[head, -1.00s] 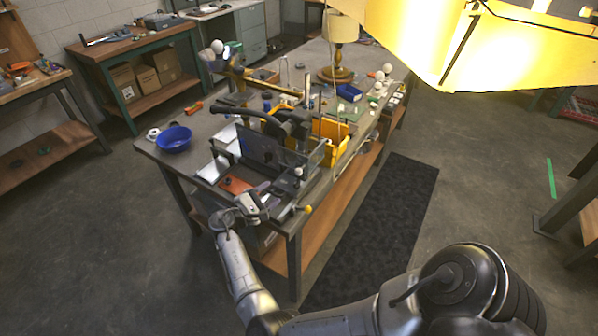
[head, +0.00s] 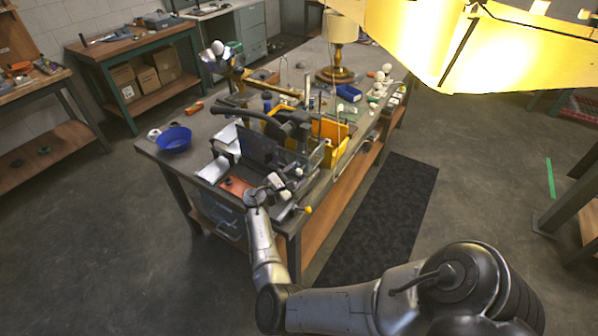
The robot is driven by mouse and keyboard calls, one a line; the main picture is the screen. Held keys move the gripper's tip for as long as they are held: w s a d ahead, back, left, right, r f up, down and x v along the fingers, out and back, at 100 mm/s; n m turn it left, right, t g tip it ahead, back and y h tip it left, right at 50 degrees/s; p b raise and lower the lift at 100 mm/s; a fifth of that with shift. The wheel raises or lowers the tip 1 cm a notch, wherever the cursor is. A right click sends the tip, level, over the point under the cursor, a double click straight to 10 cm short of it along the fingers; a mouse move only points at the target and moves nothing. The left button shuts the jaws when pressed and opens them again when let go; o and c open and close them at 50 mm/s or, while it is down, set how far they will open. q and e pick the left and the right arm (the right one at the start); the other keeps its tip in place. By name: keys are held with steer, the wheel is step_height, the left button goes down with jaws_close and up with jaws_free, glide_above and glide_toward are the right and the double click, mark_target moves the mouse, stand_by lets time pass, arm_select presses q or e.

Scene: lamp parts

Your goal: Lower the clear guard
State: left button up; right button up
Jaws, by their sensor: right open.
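The clear guard (head: 316,156) looks like a see-through panel with thin edges. It stands upright or tilted at the near end of the bench machine (head: 288,127), beside a darker flat panel (head: 257,145); its exact outline is hard to make out. A small pale knob (head: 299,172) shows near its lower edge. My right gripper (head: 279,184) is open at the machine's front, just left of and below that knob. The gripper is small here, and I cannot tell whether it touches the guard. My left gripper is not in view.
A yellow bin (head: 329,133) sits just behind the guard. A yellow-tipped lever (head: 307,209) sticks out at the front edge. A lamp (head: 341,45) stands farther back. A large bright yellow shade (head: 470,40) fills the upper right.

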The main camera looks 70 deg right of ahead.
steer(key=shift+x, duration=1.25)
steer(key=shift+c, duration=0.2)
jaws_close()
